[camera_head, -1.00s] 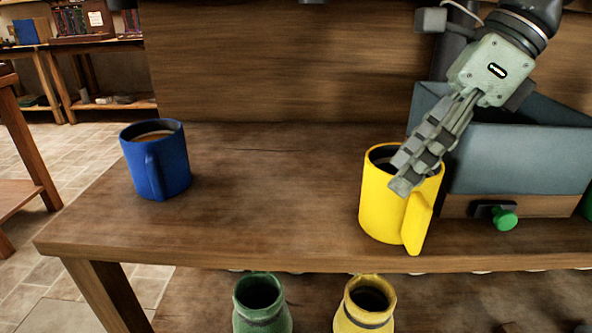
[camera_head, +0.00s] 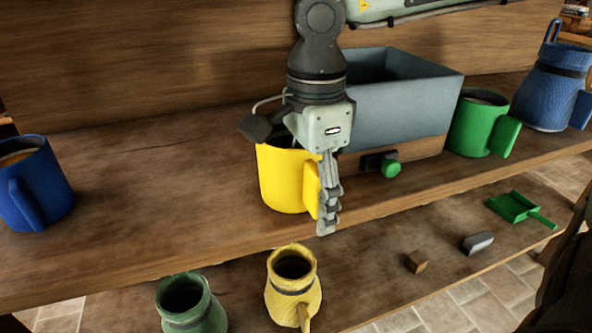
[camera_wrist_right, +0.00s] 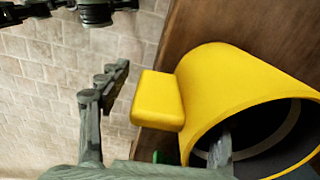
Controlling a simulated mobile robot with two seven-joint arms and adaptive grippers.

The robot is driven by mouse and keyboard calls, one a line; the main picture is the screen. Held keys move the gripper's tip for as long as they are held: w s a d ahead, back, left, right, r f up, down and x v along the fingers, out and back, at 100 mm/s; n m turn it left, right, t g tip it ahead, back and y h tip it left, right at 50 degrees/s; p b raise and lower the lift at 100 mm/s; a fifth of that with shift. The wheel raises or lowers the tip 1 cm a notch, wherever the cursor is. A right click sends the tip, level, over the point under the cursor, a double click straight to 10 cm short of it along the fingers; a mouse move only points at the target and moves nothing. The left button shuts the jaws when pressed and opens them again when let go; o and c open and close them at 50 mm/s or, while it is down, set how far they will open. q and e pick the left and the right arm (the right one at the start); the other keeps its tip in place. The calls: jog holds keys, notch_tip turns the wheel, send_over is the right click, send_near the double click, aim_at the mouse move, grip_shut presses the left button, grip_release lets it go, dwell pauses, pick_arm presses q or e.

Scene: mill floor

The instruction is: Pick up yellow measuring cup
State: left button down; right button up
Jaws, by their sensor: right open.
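The yellow measuring cup (camera_head: 283,180), mug-shaped with a block handle, stands upright on the wooden bench top near its front edge. My right gripper (camera_head: 328,195) is over it, fingers pointing down, partly covering its rim and handle in the head view. In the right wrist view the cup (camera_wrist_right: 235,85) lies at the right with its handle towards the middle. There the right gripper (camera_wrist_right: 172,104) is open. One finger reaches into the cup's mouth and the other is outside, beyond the handle. Whether either touches the cup I cannot tell. My left gripper is not in view.
A grey-blue box (camera_head: 400,110) stands close behind right, with a green knob (camera_head: 391,169) below. A blue mug (camera_head: 35,185) is left; a green mug (camera_head: 478,125) and blue jug (camera_head: 550,90) are right. Green (camera_head: 190,305) and yellow jugs (camera_head: 293,285) stand on the lower shelf.

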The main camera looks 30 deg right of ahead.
jog(key=shift+f, duration=0.1)
grip_shut()
dwell(0.4)
